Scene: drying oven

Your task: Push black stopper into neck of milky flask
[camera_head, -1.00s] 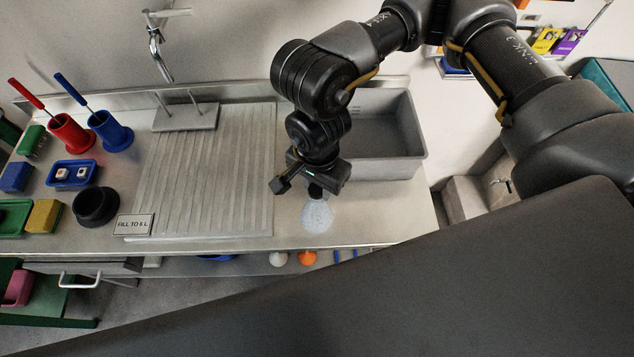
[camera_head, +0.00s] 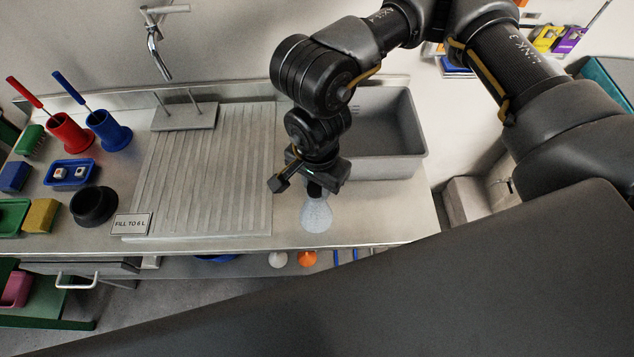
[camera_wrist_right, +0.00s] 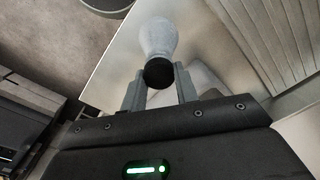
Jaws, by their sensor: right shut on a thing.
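The milky flask (camera_head: 316,216) stands on the steel counter in front of the sink, and it also shows beyond my fingers in the right wrist view (camera_wrist_right: 157,36). The black stopper (camera_wrist_right: 158,73) is between my right fingertips, over the flask's neck end and in line with it. I cannot tell how deep it sits in the neck, because the stopper covers the opening. My right gripper (camera_head: 315,187) points down above the flask and is shut on the stopper; its fingers (camera_wrist_right: 160,76) lie on both sides of it. My left gripper is out of view.
The ribbed drainboard (camera_head: 205,185) lies left of the flask and the grey sink (camera_head: 385,168) behind it. The counter's front edge (camera_head: 300,246) is close in front. A black ring-shaped holder (camera_head: 94,206) and a sign (camera_head: 131,224) stand farther left.

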